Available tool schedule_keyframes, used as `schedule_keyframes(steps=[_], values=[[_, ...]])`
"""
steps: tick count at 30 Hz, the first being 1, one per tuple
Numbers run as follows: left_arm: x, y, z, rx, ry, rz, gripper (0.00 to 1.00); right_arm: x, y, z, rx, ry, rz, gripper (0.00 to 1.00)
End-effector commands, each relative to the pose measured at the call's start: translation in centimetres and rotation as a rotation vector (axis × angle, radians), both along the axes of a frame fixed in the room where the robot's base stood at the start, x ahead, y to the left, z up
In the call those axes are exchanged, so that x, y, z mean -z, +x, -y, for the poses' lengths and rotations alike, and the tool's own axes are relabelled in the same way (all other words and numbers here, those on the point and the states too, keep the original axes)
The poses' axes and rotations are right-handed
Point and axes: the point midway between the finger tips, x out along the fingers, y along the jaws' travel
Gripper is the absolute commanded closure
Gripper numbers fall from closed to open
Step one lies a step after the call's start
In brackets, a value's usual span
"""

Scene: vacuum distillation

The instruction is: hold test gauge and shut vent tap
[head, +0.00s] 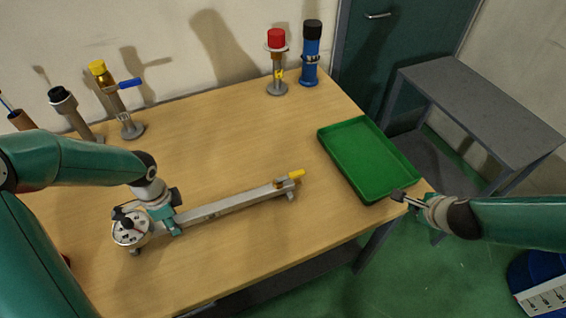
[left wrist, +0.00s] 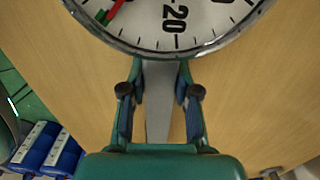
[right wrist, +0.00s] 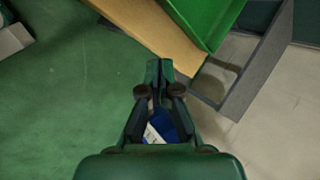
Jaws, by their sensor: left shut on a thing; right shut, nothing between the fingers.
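The test gauge (head: 131,228) is a round white dial at the left end of a long grey bar (head: 235,205) on the wooden table. A tap with a yellow handle (head: 297,174), apparently the vent tap, is at the bar's right end. My left gripper (head: 170,222) is shut at the bar, just beside the dial. In the left wrist view the fingers (left wrist: 160,75) flank the grey part below the dial face (left wrist: 175,25); the dial hides their tips. My right gripper (head: 399,196) is shut and empty, off the tray's front right corner, well right of the yellow handle.
A green tray (head: 323,140) lies at the table's right side, between the tap and the back right. Bottles and fittings on stands, one with a red top (head: 276,38), line the back edge. A grey bench (head: 480,95) stands to the right.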

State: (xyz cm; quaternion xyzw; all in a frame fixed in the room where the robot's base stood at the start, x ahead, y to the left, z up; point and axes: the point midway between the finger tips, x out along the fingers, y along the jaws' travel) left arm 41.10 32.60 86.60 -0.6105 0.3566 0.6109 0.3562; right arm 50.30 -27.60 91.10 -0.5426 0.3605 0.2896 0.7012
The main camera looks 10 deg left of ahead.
Motion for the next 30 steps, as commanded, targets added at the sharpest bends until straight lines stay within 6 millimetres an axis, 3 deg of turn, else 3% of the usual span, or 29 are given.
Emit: schedule_keyframes(steps=[1, 3, 5, 9, 13, 15, 18, 24, 30], values=[[0.0, 0.0, 0.0, -0.001, 0.000, 0.001, 1.00, -2.2, 1.9, -0.6, -0.001, 0.031, 0.048, 1.00], [0.0, 0.0, 0.0, -0.001, 0.000, 0.001, 1.00, -4.2, 4.1, -2.4, -0.066, 0.056, 0.090, 1.00], [0.0, 0.0, 0.0, -0.001, 0.000, 0.001, 1.00, -5.5, 5.7, -4.5, -0.163, 0.055, 0.118, 1.00], [0.0, 0.1, 0.0, -0.001, 0.000, 0.002, 1.00, -7.9, 8.6, -10.7, -0.487, -0.003, 0.166, 1.00], [0.0, 0.1, 0.0, -0.001, 0.000, 0.002, 1.00, -9.1, 10.0, -17.9, -0.906, -0.143, 0.196, 1.00], [0.0, 0.1, 0.0, -0.001, 0.000, 0.002, 1.00, -9.3, 10.1, -21.8, -1.162, -0.255, 0.201, 1.00], [0.0, 0.1, 0.0, -0.001, 0.000, 0.002, 1.00, -9.4, 9.9, -26.2, -1.497, -0.438, 0.190, 1.00], [0.0, 0.1, 0.0, -0.001, 0.000, 0.002, 1.00, -9.7, 9.7, -30.4, -1.930, -0.765, 0.115, 1.00], [0.0, 0.1, 0.0, 0.000, 0.000, 0.002, 1.00, -10.1, 9.8, -31.5, -2.085, -0.922, 0.052, 1.00]])
